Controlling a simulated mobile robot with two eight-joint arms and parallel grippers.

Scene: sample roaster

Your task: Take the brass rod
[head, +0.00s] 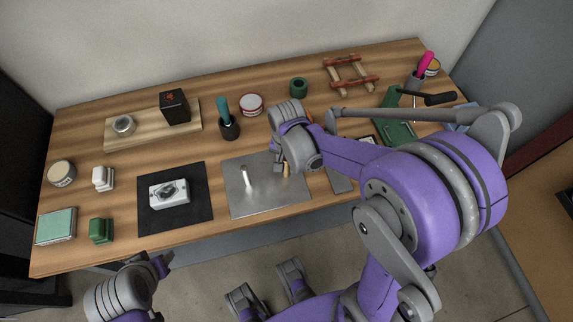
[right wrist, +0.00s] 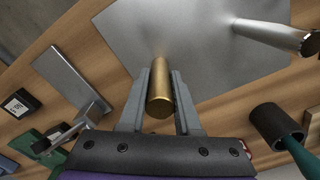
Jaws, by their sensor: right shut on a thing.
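The brass rod (head: 286,170) is a short gold cylinder at the right part of the grey metal plate (head: 268,203) in the head view. My right gripper (head: 281,163) is at the rod and partly covers it. In the right wrist view the brass rod (right wrist: 159,92) stands between the two fingers of my right gripper (right wrist: 160,100), which are shut on it. I cannot tell whether its far end touches the plate (right wrist: 190,30). My left gripper (head: 162,264) is in front of the table at the lower left; its jaws are not clear.
A silver rod (head: 246,177) stands on the plate, left of the brass one. A black mat (head: 175,216) with a white device (head: 169,192) lies further left. A dark cup (head: 229,131) with a teal handle stands behind the plate. A grey bar (head: 340,181) lies to the right.

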